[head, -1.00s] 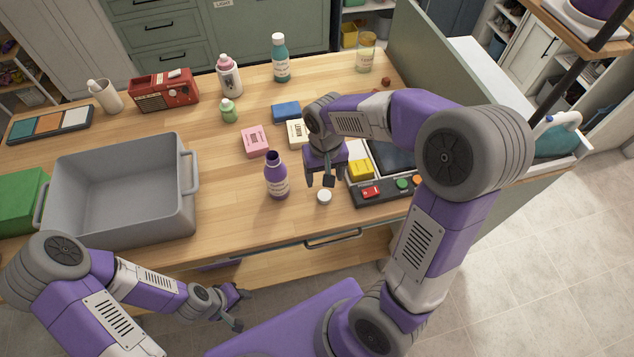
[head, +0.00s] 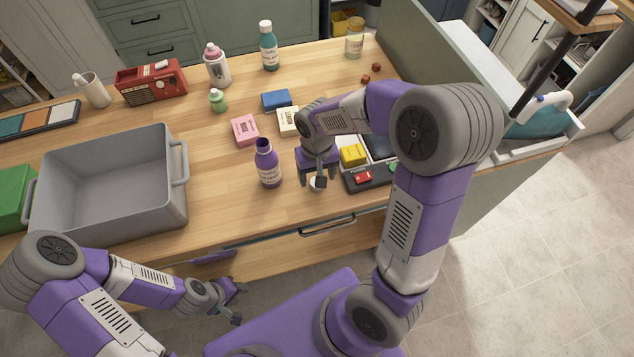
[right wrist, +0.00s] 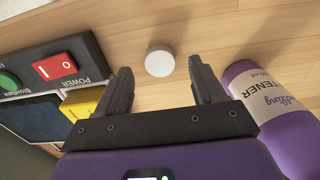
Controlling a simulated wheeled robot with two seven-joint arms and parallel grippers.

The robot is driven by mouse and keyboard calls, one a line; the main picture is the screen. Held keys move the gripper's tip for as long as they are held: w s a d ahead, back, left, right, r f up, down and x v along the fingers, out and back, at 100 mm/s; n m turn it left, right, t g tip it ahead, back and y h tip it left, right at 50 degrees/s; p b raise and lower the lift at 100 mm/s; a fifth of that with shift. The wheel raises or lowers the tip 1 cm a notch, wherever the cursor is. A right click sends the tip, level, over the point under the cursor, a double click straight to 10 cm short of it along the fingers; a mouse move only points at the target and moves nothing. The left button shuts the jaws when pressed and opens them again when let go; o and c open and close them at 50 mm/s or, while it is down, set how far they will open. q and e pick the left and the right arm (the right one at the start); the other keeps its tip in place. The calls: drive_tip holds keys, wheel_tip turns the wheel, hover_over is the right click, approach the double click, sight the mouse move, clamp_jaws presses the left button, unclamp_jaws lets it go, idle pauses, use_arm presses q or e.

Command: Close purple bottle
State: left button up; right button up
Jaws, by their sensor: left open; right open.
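The purple bottle (head: 268,165) stands upright on the wooden table with its dark mouth uncapped; its labelled side also shows in the right wrist view (right wrist: 272,105). A small white cap (head: 316,183) lies on the table to the right of the bottle, partly hidden by my right gripper (head: 313,180). In the right wrist view the cap (right wrist: 159,61) sits just beyond and between the open, empty fingertips of that gripper (right wrist: 160,85). My left gripper (head: 238,303) is open and empty, low in front of the table's front edge.
A control panel with a red switch (head: 363,177) and a yellow box (head: 353,154) lie right of the cap. A grey bin (head: 110,185) stands at left. Pink (head: 245,130), cream (head: 288,122) and blue (head: 276,99) boxes lie behind the bottle. Bare table lies between bin and bottle.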

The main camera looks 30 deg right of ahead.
wheel_tip(320, 180, down, 3)
drive_tip(key=shift+r, duration=0.2)
drive_tip(key=shift+c, duration=0.5)
drive_tip(key=c, duration=1)
drive_tip(key=shift+r, duration=0.15)
wheel_tip(320, 180, up, 10)
drive_tip(key=shift+f+p, duration=0.1)
drive_tip(key=shift+p, duration=0.95)
drive_tip(key=shift+w, duration=0.1)
